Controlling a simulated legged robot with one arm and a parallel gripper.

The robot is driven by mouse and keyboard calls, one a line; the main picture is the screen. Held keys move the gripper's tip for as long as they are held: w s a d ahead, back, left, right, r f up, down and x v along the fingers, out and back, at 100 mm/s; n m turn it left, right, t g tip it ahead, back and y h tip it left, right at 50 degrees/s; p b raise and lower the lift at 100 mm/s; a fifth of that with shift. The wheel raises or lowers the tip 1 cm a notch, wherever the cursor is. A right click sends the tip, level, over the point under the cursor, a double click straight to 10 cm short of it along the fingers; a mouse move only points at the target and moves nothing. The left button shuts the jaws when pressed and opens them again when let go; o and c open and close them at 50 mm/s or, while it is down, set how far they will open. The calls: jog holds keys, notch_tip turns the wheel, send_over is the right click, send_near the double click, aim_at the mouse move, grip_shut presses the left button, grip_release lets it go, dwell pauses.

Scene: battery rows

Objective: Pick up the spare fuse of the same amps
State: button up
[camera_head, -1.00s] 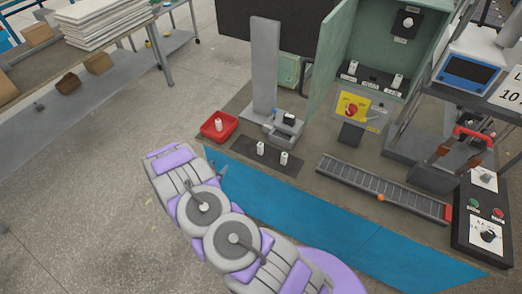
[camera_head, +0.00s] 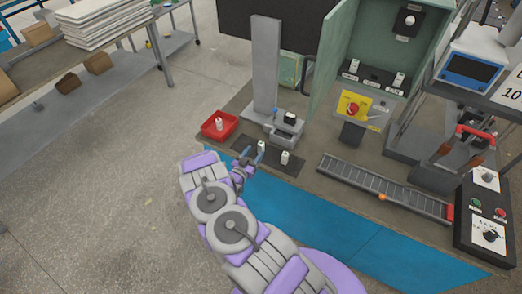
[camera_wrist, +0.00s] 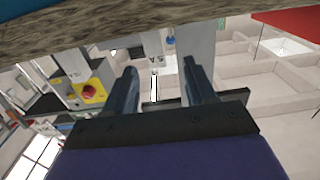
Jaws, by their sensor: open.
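Two white spare fuses stand upright on a dark mat (camera_head: 240,142): a left one (camera_head: 262,147) and a right one (camera_head: 285,157). Another white fuse-like piece (camera_head: 219,123) is in a red tray (camera_head: 207,130). Their amp markings are too small to read. The green cabinet (camera_head: 378,42) holds a left white fuse (camera_head: 352,67) and a right one (camera_head: 398,81) with a gap between. My gripper (camera_head: 248,154) is at the mat's front edge, just left of the left spare fuse, apparently empty. The wrist view shows its two dark fingers (camera_wrist: 158,78) spread apart.
A grey post (camera_head: 266,65) stands behind the mat. A roller conveyor (camera_head: 385,186) with an orange ball (camera_head: 382,197) lies to the right. A control box (camera_head: 485,220) stands at far right. A blue strip (camera_head: 320,220) runs along the front.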

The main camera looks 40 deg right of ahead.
aim_at(262, 143)
jog(key=x, duration=0.2)
jog(key=shift+w+d, duration=0.1)
jog(key=shift+d, duration=0.15)
jog(key=shift+s+b+x, duration=0.15)
jog(key=shift+b+x, duration=0.2)
jog(key=shift+x, duration=1.05)
jog(key=shift+s+b+x, duration=0.1)
jog(key=shift+b+x, duration=0.25)
jog(key=shift+x, duration=1)
jog(key=shift+r, duration=0.1)
grip_shut()
